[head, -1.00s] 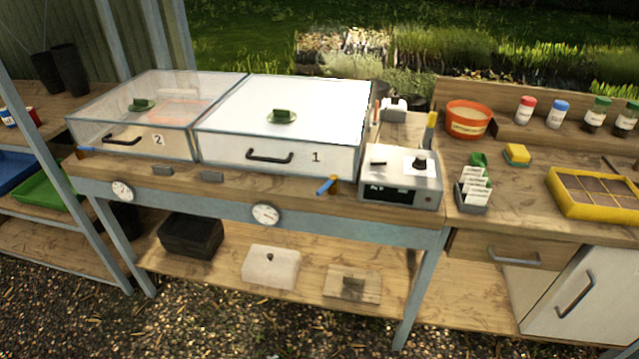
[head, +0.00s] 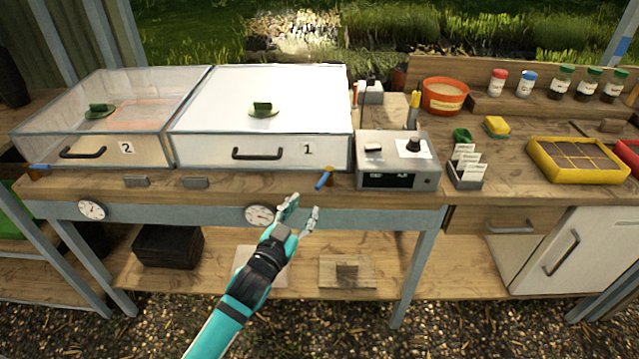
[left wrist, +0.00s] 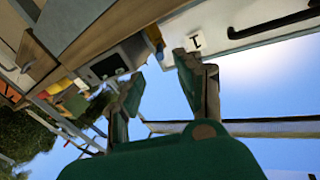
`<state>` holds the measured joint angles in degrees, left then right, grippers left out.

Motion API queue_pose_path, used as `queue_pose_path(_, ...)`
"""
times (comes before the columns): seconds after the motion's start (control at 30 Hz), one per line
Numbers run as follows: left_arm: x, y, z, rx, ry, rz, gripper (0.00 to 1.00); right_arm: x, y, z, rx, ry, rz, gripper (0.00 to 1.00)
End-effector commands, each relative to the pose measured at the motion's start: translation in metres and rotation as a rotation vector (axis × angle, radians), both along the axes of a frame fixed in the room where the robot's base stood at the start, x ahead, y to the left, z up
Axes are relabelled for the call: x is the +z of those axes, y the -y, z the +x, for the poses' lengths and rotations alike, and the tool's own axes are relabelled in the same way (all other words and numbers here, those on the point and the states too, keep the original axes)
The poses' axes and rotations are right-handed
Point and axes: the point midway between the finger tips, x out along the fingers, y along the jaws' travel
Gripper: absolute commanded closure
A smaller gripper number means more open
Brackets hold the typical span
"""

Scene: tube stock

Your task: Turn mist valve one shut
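Mist valve one is a small brass fitting with a blue lever (head: 322,181), on the bench's front edge below and right of the box marked 1 (head: 262,125). Its lever slants down to the left in the head view. In the left wrist view, a small orange and blue patch beyond the fingers looks like this valve (left wrist: 153,38). My left gripper (head: 303,207) is open and empty, in front of the bench just below and left of the valve, apart from it. Its spread fingers also show in the left wrist view (left wrist: 157,75). My right gripper is out of view.
A grey control box (head: 397,162) with a knob stands close right of the valve. A second blue lever (head: 39,166) sits by the box marked 2 (head: 128,100). A round gauge (head: 260,215) is on the front rail beside my left gripper.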

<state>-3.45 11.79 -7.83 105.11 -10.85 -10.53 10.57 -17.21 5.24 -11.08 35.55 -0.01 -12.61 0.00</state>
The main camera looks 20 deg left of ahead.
Motion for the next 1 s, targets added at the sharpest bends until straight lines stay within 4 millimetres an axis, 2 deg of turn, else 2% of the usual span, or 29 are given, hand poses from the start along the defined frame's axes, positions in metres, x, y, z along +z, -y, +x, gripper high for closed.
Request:
queue_pose_path(0.03, 0.002, 0.002, 0.012, 0.0, 0.002, 0.0, 0.64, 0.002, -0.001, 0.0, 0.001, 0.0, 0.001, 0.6)
queue_pose_path(0.2, 0.002, 0.006, 0.049, 0.0, 0.002, -0.001, 0.64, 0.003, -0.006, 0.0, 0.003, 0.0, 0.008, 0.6)
queue_pose_path(0.43, 0.0, 0.01, 0.085, -0.001, 0.0, 0.0, 0.64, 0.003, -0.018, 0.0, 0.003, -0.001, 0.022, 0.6)
queue_pose_path(0.6, 0.0, 0.012, 0.096, -0.001, 0.0, 0.0, 0.64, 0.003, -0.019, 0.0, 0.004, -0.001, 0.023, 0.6)
queue_pose_path(0.9, -0.001, 0.012, 0.098, -0.001, -0.001, 0.0, 0.64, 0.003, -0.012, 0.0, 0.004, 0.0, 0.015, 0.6)
queue_pose_path(1.0, -0.001, 0.012, 0.098, -0.001, -0.001, 0.0, 0.77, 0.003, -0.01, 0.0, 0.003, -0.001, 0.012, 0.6)
